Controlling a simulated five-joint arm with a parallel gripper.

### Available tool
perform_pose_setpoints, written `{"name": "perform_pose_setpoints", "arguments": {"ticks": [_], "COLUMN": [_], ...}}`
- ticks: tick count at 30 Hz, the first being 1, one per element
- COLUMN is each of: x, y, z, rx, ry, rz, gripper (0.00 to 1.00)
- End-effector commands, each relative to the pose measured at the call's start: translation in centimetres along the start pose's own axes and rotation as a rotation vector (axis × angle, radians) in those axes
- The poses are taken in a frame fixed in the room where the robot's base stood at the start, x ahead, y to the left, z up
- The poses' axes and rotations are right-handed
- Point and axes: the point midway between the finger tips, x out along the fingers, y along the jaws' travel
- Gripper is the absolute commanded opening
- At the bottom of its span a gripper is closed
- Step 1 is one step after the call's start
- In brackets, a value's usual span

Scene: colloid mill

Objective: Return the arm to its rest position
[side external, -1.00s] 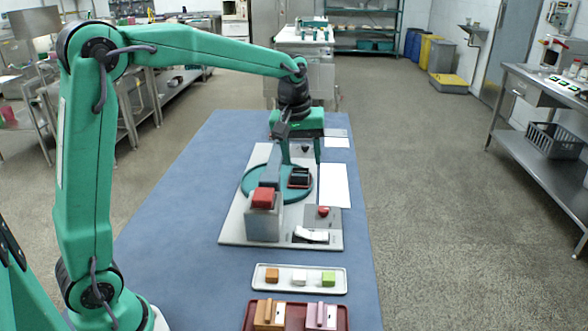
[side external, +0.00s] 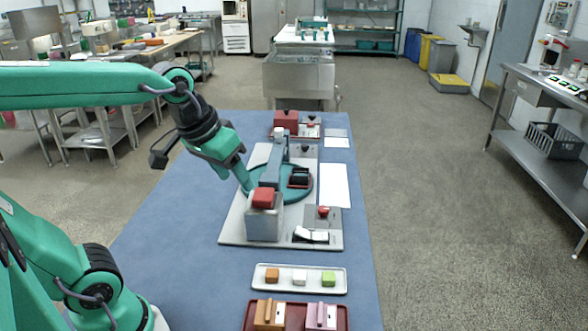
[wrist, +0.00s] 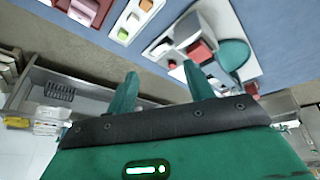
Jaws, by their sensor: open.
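My gripper (side external: 236,178) is at the left of the colloid mill station in the side view, tilted down and to the right, above the blue table. In the wrist view its two green fingers (wrist: 158,88) stand apart with nothing between them. The mill station (side external: 232,228) is a light base plate with a teal round plate (side external: 303,197), a grey block with a red top (side external: 263,198) and a grey arm across it. One fingertip overlaps the teal plate's left edge in the side view; I cannot tell whether they touch.
A dark red tray (side external: 293,325) with orange and pink pieces is nearer. White sheets (side external: 335,186) lie to the right. The blue table's left side (side external: 180,250) is clear.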

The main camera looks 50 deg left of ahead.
Motion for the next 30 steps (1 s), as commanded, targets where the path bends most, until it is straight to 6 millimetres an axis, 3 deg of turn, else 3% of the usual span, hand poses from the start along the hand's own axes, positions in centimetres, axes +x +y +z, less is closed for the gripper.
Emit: {"name": "perform_pose_setpoints", "arguments": {"ticks": [6,12,30], "x": [-0.3,-0.1,-0.1], "y": [-0.4,-0.6,-0.6], "z": [3.7,5.4,5.8], "rx": [0.113,0.17,0.182], "ry": [0.049,0.072,0.074], "rz": [0.01,0.013,0.013], "gripper": [0.52,0.52,0.52]}}
